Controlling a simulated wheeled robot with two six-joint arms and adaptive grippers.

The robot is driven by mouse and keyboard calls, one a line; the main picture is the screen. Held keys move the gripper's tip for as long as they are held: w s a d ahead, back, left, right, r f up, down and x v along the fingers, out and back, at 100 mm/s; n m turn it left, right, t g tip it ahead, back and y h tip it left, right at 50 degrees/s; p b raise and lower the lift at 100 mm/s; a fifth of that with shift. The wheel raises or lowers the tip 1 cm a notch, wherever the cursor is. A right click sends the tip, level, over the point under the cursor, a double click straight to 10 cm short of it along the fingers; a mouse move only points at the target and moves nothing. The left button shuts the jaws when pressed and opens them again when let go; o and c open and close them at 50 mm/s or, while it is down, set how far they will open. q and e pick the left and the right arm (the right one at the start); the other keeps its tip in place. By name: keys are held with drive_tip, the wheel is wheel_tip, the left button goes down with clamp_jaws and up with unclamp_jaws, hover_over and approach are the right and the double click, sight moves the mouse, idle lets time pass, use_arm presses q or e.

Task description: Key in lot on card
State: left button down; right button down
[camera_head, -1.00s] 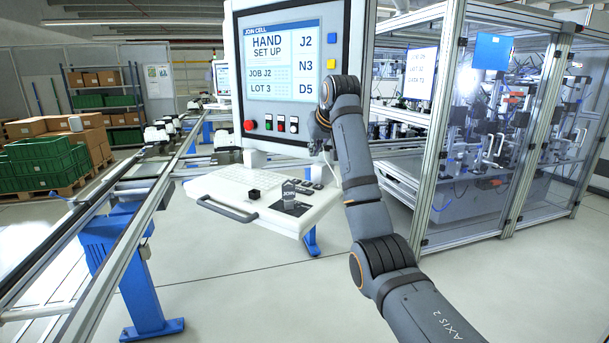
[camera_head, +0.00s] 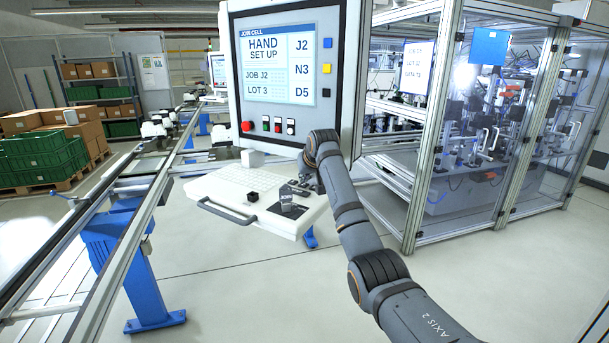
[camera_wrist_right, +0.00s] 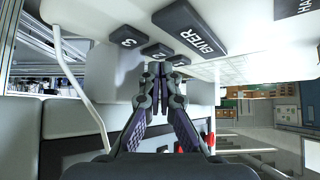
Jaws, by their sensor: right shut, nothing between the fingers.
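The operator panel screen (camera_head: 277,64) reads "HAND SET UP", "JOB J2", "LOT 3", with J2, N3 and D5 at its right side. Below it is a white keyboard shelf (camera_head: 215,192). A dark card-like piece marked "JOIN" (camera_head: 287,203) stands on the shelf. My right gripper (camera_head: 306,184) is shut and empty, low over the shelf's right part and covering keys there. In the right wrist view its fingertips (camera_wrist_right: 159,70) are close to the 2 key (camera_wrist_right: 156,50) and the 1 key (camera_wrist_right: 179,60); contact is unclear. The 3 key (camera_wrist_right: 125,42) and ENTER key (camera_wrist_right: 190,30) are beside them. My left gripper is out of view.
A small black block (camera_head: 253,196) sits on the shelf, with a grey handle (camera_head: 227,211) along its front. A rail line (camera_head: 125,225) runs on the left. A glazed machine cell (camera_head: 480,130) stands at right. Open floor lies in front.

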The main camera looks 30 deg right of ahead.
drive_tip(key=shift+s+f, duration=0.1)
drive_tip(key=shift+f, duration=0.25)
